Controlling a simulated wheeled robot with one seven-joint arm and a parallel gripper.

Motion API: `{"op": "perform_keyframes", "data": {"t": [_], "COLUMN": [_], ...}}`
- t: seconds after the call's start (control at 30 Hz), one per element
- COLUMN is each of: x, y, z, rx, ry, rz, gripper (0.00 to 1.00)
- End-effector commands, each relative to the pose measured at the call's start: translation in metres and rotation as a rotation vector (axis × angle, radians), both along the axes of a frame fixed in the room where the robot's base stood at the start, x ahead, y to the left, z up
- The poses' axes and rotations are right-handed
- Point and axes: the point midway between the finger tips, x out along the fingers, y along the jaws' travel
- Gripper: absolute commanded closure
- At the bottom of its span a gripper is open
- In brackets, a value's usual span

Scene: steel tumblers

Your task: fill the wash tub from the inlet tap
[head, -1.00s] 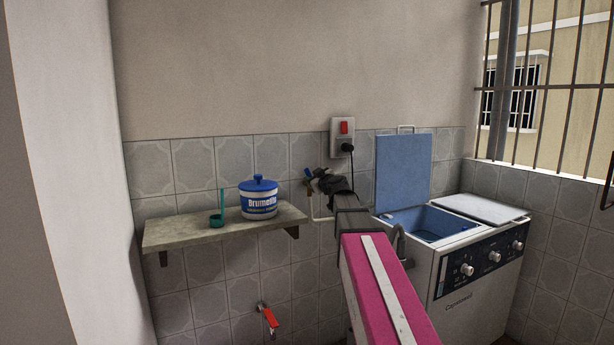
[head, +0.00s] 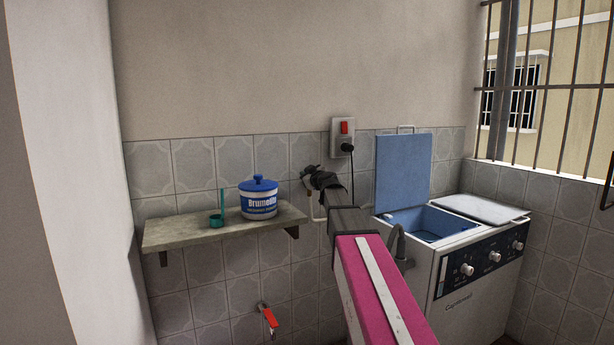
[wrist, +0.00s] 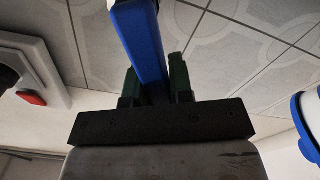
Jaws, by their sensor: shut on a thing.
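The twin-tub washer (head: 470,285) stands at the right against the wall. Its wash tub (head: 428,223) has a blue inside, and its blue lid (head: 403,170) is up; I cannot tell whether there is water in it. My gripper (head: 308,178) is at the wall tap, left of the power socket, and hides most of the tap in the head view. In the wrist view my gripper (wrist: 156,80) has its dark green fingers on both sides of the tap's blue lever (wrist: 140,35), shut on it. A pale pipe (head: 316,212) shows below my gripper.
A stone shelf (head: 222,232) at the left holds a blue-lidded tub (head: 259,200) and a green scoop (head: 217,219). A red-handled tap (head: 268,316) sits low on the wall. A grey curved pipe (head: 398,240) rises by the washer's left edge. The socket (head: 342,138) is close right.

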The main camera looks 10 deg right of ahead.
Motion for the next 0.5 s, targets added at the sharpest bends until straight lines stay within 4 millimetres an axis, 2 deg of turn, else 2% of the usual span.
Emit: {"op": "perform_keyframes", "data": {"t": [0.17,0.5], "x": [0.002,0.009], "y": [-0.006,-0.026], "z": [0.003,0.007], "rx": [0.087,0.397], "ry": [0.028,0.129], "rz": [0.0,0.0], "gripper": [1.0,1.0]}}
